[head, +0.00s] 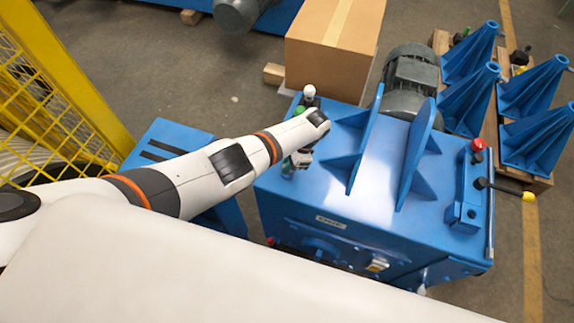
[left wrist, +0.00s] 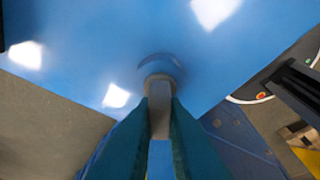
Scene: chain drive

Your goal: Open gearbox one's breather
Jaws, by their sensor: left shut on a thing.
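The blue gearbox housing (head: 300,205) fills the middle right of the head view, with two upright blue fins on top. My left gripper (head: 296,163) is at its left top edge, largely covered by my own wrist. In the left wrist view the dark teal fingers (left wrist: 159,122) are shut on a small grey round-ended piece, seemingly the breather (left wrist: 158,88), which stands against the blue surface. Whether it is turned open cannot be told. My right gripper is not in view.
A white-knobbed lever (head: 309,93) stands just beyond my left wrist. A red-knobbed lever (head: 477,146) and a yellow-knobbed lever (head: 528,196) are at the right edge. A cardboard box (head: 333,55) and a grey motor (head: 410,72) stand behind. A yellow mesh guard (head: 75,85) is at left.

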